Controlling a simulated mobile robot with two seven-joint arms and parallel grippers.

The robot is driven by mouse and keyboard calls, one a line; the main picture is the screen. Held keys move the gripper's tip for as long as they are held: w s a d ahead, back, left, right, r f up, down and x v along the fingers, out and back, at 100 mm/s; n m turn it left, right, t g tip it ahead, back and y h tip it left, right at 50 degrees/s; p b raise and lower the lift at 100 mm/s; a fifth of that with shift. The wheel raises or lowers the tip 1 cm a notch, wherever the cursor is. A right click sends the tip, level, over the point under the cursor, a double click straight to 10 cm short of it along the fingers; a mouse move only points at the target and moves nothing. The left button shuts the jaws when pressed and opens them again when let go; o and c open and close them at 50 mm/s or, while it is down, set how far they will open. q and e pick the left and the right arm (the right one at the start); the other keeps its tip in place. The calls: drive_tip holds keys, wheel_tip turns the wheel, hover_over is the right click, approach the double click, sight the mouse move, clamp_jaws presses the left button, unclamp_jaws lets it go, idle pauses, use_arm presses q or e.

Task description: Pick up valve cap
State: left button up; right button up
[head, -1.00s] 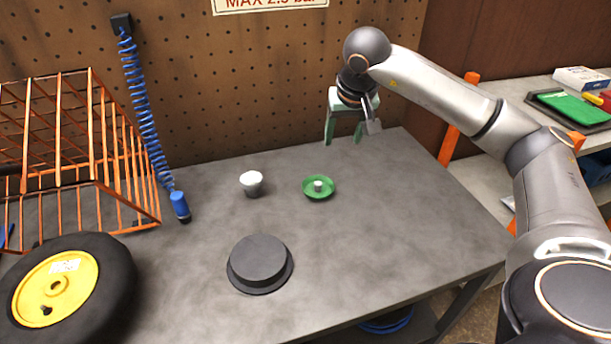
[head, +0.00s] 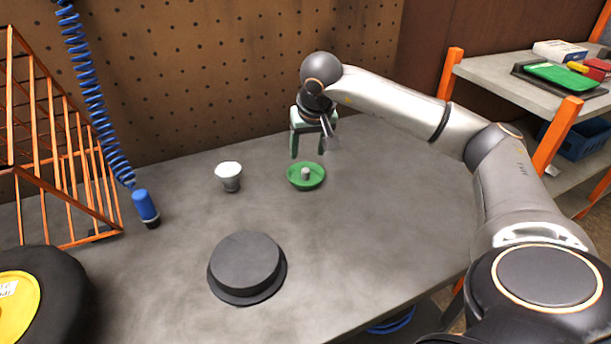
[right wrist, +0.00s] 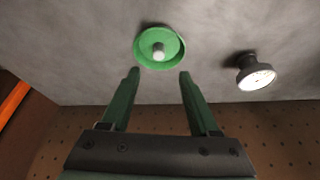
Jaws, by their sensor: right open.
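The valve cap (head: 305,173) is a small pale grey cylinder in the middle of a round green dish (head: 293,182) on the workbench. The cap (right wrist: 158,52) and dish (right wrist: 174,58) also show in the right wrist view, just beyond the fingertips and centred between them. My right gripper (head: 309,154) is open and empty, its green fingers pointing down above and just behind the dish. The two fingers also show apart in the right wrist view (right wrist: 159,74). My left gripper is out of view.
A small gauge (head: 229,177) stands left of the dish, its dial (right wrist: 258,79) showing in the right wrist view. A dark round stepped disc (head: 246,266) lies nearer. A blue coiled hose (head: 92,90), orange rack (head: 75,170) and wheel (head: 65,295) are at left. The bench's right side is clear.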

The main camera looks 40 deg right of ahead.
sight(306, 170)
drive_tip(key=x, duration=0.8)
drive_tip(key=shift+s+f+b, duration=0.1)
drive_tip(key=shift+s+b, duration=0.05)
drive_tip(key=shift+b, duration=0.2)
clamp_jaws()
